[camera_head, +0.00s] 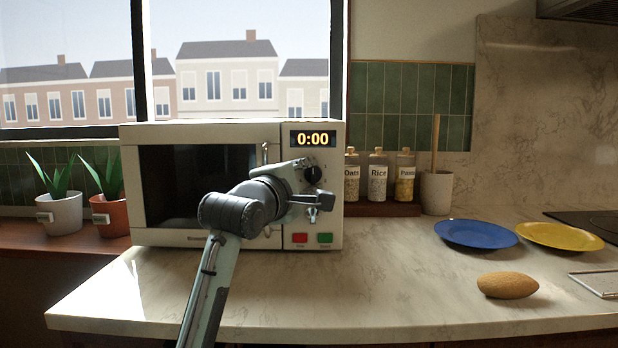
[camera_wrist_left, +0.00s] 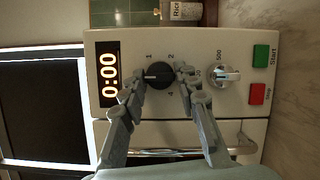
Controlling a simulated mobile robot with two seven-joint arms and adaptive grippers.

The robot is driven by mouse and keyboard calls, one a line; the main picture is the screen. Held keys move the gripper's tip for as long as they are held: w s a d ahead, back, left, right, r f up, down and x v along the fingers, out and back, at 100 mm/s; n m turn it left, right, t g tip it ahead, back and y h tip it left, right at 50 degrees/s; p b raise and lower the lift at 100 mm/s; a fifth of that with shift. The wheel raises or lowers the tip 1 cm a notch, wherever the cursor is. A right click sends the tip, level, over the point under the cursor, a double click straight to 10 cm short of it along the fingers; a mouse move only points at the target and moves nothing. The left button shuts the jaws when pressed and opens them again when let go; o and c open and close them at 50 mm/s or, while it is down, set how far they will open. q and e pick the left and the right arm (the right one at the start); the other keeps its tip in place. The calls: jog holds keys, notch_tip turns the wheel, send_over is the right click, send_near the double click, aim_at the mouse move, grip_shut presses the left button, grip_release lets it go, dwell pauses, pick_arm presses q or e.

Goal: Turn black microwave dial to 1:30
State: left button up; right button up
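The white microwave (camera_head: 132,190) stands on the counter, its door shut and its display (camera_head: 312,139) reading 0:00. The black dial (camera_head: 313,174) is below the display, partly hidden by my left gripper (camera_head: 311,184). In the left wrist view the black dial (camera_wrist_left: 158,76) lies between the fingertips of my left gripper (camera_wrist_left: 161,74). The fingers are apart, one on each side of the dial. Whether either touches it is hard to tell. The dial's pale mark points toward the display side. My right gripper is not in view.
A second, silvery dial (camera_wrist_left: 224,76) sits beside the black one, with red stop (camera_wrist_left: 257,94) and green start (camera_wrist_left: 261,55) buttons beyond. Jars (camera_head: 378,180) stand right of the microwave. Blue (camera_head: 475,234) and yellow (camera_head: 560,236) plates and a brown oval item (camera_head: 507,285) lie farther right.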

pick_arm(q)
jog(key=shift+c, duration=1.4)
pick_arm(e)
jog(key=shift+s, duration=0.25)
pick_arm(q)
jog(key=shift+r, duration=0.1)
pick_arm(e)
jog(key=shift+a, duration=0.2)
